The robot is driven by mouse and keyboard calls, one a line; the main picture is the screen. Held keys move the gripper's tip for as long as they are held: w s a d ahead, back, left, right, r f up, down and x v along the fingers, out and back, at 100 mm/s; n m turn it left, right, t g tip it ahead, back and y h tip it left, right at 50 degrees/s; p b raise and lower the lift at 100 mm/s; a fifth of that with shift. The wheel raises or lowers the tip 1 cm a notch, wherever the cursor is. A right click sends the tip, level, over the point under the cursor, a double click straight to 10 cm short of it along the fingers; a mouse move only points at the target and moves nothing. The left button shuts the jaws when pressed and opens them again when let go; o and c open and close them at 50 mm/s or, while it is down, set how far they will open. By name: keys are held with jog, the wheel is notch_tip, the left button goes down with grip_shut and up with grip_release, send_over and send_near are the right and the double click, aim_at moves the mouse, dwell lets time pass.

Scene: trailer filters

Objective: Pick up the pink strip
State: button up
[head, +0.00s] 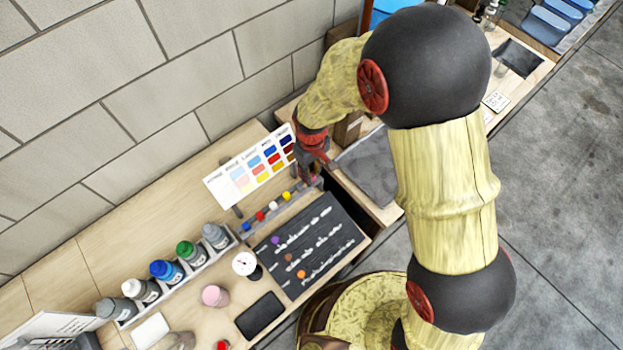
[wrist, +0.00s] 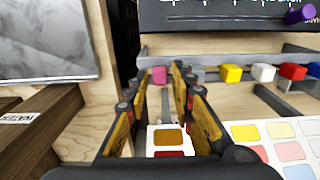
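In the wrist view a small pink piece (wrist: 158,75) sits by a grey rail, between the tips of my gripper (wrist: 158,80). The fingers are apart, with visible space between them; contact with the pink piece cannot be made out. In the head view my gripper (head: 314,172) is low over the bench at the right end of the block row, and the pink piece cannot be made out there. No other thing is clearly a pink strip.
Beside it on the rail stand yellow (wrist: 230,73), white (wrist: 263,72), red (wrist: 293,71) and other blocks. A colour chart (head: 215,186) leans near the wall. A dark lettered board (head: 318,254) lies in front. Bottles (head: 165,271) and a pink jar (head: 215,296) stand left.

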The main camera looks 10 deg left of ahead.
jog(key=shift+f, duration=0.3)
jog(key=shift+c, duration=1.1)
jog(key=shift+c, duration=1.4)
jog(key=shift+r, duration=0.15)
